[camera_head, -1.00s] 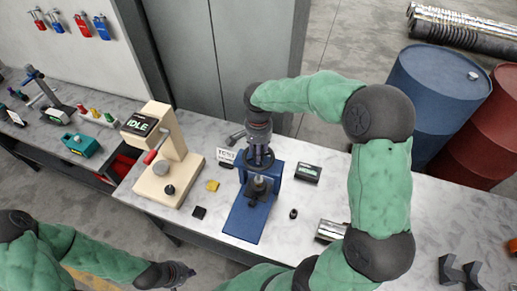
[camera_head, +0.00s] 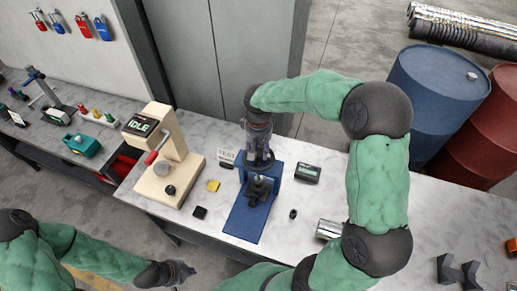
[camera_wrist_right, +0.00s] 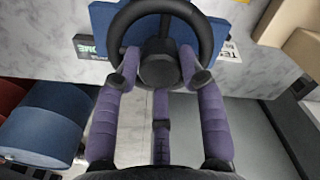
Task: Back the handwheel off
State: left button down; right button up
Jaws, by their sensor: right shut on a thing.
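The black handwheel (camera_wrist_right: 207,38) fills the top of the right wrist view, with its round hub (camera_wrist_right: 160,70) in the middle. My right gripper (camera_wrist_right: 162,78) has its purple fingers closed around the hub, inside the rim. In the head view my right gripper (camera_head: 259,152) points down onto the top of the blue stand (camera_head: 248,218), and it hides most of the handwheel there. A dark fixture (camera_head: 259,188) sits lower on the stand. My left gripper (camera_head: 182,271) is low at the left, away from the bench; its fingers are too small to judge.
A beige machine (camera_head: 165,180) with an IDLE screen stands left of the stand. A small dark display box (camera_head: 308,172), a yellow block (camera_head: 213,186) and a metal cylinder (camera_head: 328,229) lie nearby. Blue (camera_head: 432,100) and red (camera_head: 480,150) barrels stand beyond the bench.

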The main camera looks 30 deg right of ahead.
jog(key=n+p, duration=0.1)
jog(key=n, duration=0.4)
jog(key=shift+r+n, duration=0.1)
jog(key=shift+n, duration=0.2)
jog(key=n+p, duration=0.1)
jog(key=n, duration=0.3)
jog(key=shift+n, duration=0.3)
jog(key=n+p, duration=0.2)
jog(key=n, duration=0.3)
jog(key=n+p, duration=0.2)
jog(key=n, duration=0.3)
jog(key=shift+n, duration=0.3)
jog(key=o, duration=1.1)
jog(key=shift+o, duration=0.2)
